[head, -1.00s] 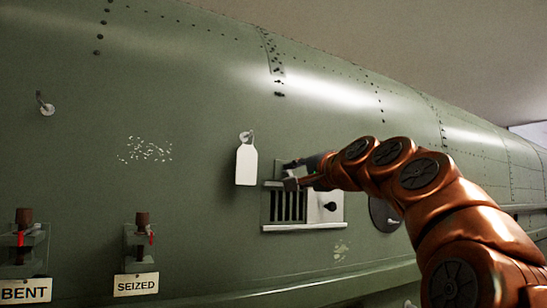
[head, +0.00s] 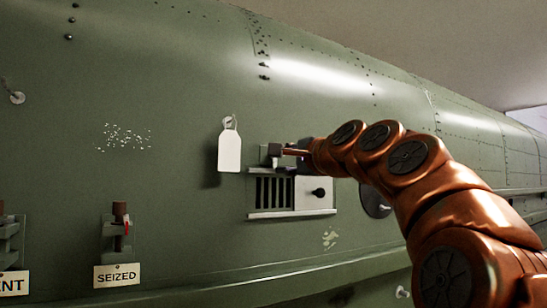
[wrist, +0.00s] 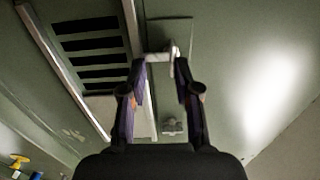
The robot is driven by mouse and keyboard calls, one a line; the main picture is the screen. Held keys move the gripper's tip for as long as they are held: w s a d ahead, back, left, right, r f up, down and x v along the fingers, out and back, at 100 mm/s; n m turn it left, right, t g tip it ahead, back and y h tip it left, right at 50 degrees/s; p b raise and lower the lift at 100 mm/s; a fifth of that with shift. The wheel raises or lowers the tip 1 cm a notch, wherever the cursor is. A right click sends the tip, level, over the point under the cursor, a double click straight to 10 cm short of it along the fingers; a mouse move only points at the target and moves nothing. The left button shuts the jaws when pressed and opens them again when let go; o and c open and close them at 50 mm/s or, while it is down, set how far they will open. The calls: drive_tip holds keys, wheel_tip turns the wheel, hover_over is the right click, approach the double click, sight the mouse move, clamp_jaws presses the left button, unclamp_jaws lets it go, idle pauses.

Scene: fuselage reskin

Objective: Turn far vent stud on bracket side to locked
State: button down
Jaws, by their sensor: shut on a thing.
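The vent (head: 291,213) is a slatted opening with a white plate beside it, set in the green fuselage skin; it also shows at upper left in the wrist view (wrist: 93,86). My gripper (head: 283,153) is at the vent's upper edge. In the wrist view my gripper (wrist: 161,66) has its fingertips on either side of a pale stud handle (wrist: 159,56) and is shut on it. The handle stands on a flat green plate (wrist: 181,32). A second small fitting (wrist: 172,127) lies between my fingers, closer to the palm. I cannot read a lock mark.
A blank white tag (head: 229,151) hangs just left of the vent. A fitting with a red part (head: 120,225) stands over a SEIZED label (head: 117,276) at lower left. A dark round opening (head: 375,198) lies right of the vent, partly behind my arm.

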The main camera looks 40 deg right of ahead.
drive_tip(key=shift+w+d+f, duration=0.1)
drive_tip(key=shift+w+f, duration=0.2)
drive_tip(key=shift+f, duration=0.3)
drive_tip(key=c, duration=1)
unclamp_jaws()
drive_tip(key=shift+c, duration=0.2)
drive_tip(key=o, duration=0.4)
drive_tip(key=shift+w+a+r, duration=0.15)
drive_tip(key=shift+a+r, duration=0.15)
drive_tip(key=shift+a, duration=0.35)
drive_tip(key=shift+r, duration=0.15)
drive_tip(key=shift+s, duration=0.2)
drive_tip(key=shift+s+r, duration=0.1)
drive_tip(key=shift+s, duration=0.35)
drive_tip(key=s+a, duration=0.1)
drive_tip(key=s, duration=1)
